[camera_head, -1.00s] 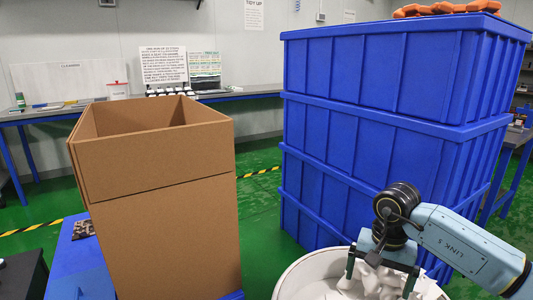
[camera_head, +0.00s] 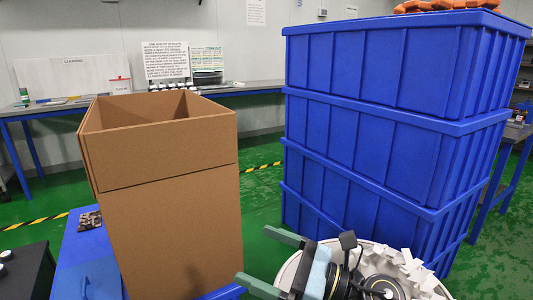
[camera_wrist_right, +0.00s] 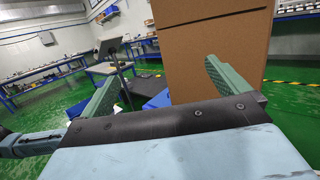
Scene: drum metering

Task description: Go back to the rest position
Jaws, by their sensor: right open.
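My right gripper (camera_head: 253,253) is open, with two green fingers pointing left. It is at the bottom of the head view, in front of the drum's left side. Nothing shows between its fingers. In the right wrist view the same gripper (camera_wrist_right: 160,70) has its fingers wide apart, with the cardboard box (camera_wrist_right: 215,30) beyond them. The round white drum (camera_head: 291,268) holds many white pieces (camera_head: 405,268). My right wrist hides part of the drum. My left gripper is not in the head view, and I cannot make it out in the wrist view.
A tall open cardboard box (camera_head: 180,220) stands left of the gripper. A stack of blue bins (camera_head: 370,130) stands behind the drum, with orange parts (camera_head: 440,5) on top. A bench (camera_head: 50,109) runs along the wall. Green floor (camera_head: 262,215) shows between box and bins.

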